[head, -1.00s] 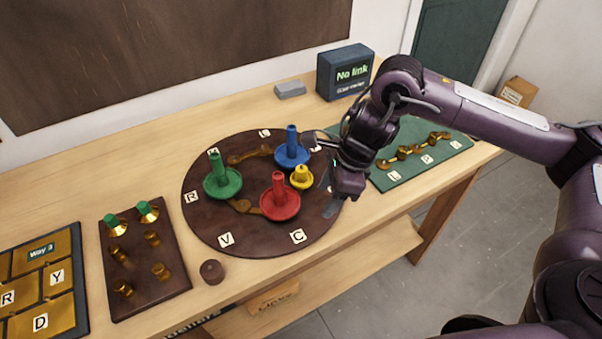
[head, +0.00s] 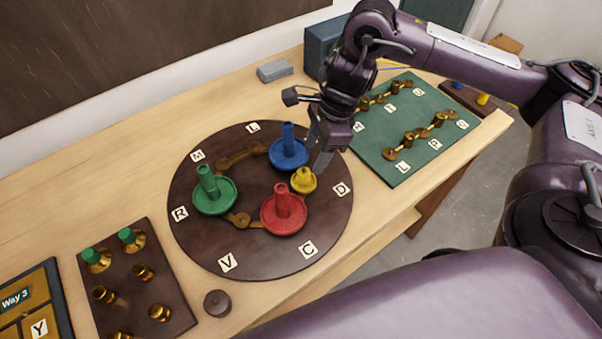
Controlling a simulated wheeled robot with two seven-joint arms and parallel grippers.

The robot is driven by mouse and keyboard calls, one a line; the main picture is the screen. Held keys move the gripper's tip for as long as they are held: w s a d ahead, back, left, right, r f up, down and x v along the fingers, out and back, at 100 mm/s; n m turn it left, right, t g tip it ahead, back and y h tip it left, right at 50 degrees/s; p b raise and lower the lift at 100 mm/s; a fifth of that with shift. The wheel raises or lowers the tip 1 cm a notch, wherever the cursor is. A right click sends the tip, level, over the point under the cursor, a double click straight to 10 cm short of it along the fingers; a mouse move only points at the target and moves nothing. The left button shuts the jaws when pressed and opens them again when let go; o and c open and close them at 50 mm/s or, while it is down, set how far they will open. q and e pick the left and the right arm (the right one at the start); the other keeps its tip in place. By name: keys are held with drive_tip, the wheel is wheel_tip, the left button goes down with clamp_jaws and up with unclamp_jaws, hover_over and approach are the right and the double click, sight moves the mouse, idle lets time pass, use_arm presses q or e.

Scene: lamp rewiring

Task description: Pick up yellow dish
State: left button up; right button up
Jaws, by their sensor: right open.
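The yellow dish (head: 303,181) is small, with a short knob. It sits on the round dark board (head: 205,245), between the red dish (head: 283,212) and the blue dish (head: 289,152). The green dish (head: 212,194) is at the board's left. My right gripper (head: 307,136) is open and empty, above the board's upper right edge. Its lower grey finger is just above and right of the yellow dish in the picture; I cannot tell whether they touch. My left gripper is not in view.
A green mat (head: 402,170) with brass links lies right of the board. A dark tray (head: 133,275) with brass fittings and a small brown disc (head: 217,303) are at the lower left. A grey block (head: 274,70) lies behind. Bare wood (head: 110,175) shows at the left.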

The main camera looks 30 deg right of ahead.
sight(304, 168)
drive_tip(key=shift+s+a+f, duration=0.15)
drive_tip(key=shift+a+f, duration=0.05)
drive_tip(key=shift+f, duration=0.3)
drive_tip(key=shift+a+f, duration=0.2)
drive_tip(key=shift+f, duration=0.05)
drive_tip(key=f, duration=0.1)
drive_tip(key=a+f, duration=0.1)
drive_tip(key=f, duration=0.1)
drive_tip(key=shift+w+a, duration=0.2)
drive_tip(key=shift+a, duration=0.15)
drive_tip(key=shift+a+f+b, duration=0.1)
drive_tip(key=shift+f+b, duration=0.2)
drive_tip(key=shift+f, duration=0.25)
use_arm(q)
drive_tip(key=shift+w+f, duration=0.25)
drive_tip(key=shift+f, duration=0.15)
use_arm(e)
drive_tip(key=shift+c, duration=0.2)
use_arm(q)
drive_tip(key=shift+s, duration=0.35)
use_arm(e)
drive_tip(key=c, duration=1)
drive_tip(key=shift+r, duration=0.15)
drive_tip(key=shift+c, duration=0.2)
